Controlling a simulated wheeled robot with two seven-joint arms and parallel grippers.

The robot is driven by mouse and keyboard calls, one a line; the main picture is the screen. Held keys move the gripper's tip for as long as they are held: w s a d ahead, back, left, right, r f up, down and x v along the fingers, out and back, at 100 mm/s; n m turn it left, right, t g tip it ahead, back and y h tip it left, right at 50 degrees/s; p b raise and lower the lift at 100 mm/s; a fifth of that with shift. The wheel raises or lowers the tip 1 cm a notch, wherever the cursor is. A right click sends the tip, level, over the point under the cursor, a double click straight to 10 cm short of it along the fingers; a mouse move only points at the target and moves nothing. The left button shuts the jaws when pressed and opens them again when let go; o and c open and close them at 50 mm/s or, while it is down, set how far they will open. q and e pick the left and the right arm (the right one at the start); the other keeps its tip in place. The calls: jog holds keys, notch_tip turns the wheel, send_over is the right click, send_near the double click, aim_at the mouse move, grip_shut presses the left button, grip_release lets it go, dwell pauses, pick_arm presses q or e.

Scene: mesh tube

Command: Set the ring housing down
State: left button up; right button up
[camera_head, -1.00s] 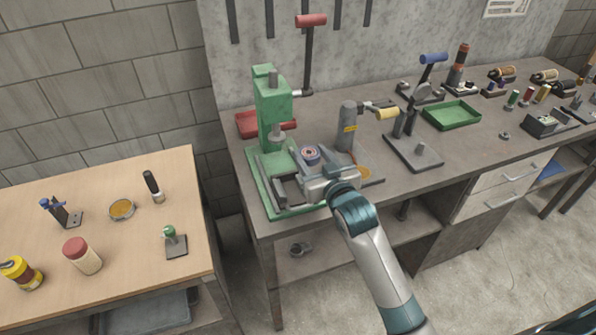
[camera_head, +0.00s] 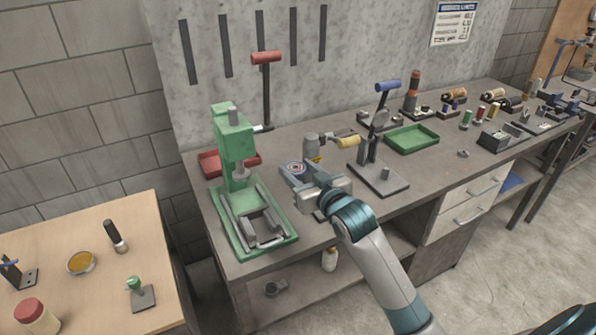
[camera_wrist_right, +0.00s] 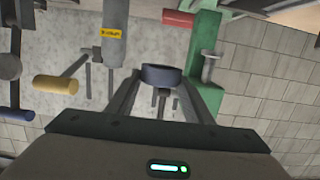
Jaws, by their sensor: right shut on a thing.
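My left gripper is not in view.
The green press (camera_head: 237,150) stands left of the right gripper, its base (camera_head: 285,248) empty. A grey post tool with a yellow handle (camera_head: 347,141) stands close behind the gripper. A black lever tool (camera_head: 378,178) and green tray (camera_head: 411,138) are to the right. Bare bench (camera_head: 330,235) shows in front.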

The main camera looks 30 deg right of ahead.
jog(key=s+a+b, duration=0.1)
jog(key=s+a, duration=0.8)
jog(key=s, duration=0.3)
jog(key=shift+s+a+f+h+b, duration=0.3)
jog(key=shift+s+a+f+b, duration=0.05)
jog(key=shift+a+f, duration=0.1)
dwell(0.3)
jog(key=shift+s+f, duration=0.15)
jog(key=shift+f, duration=0.4)
jog(key=shift+s+f, duration=0.15)
jog(key=shift+f, duration=0.4)
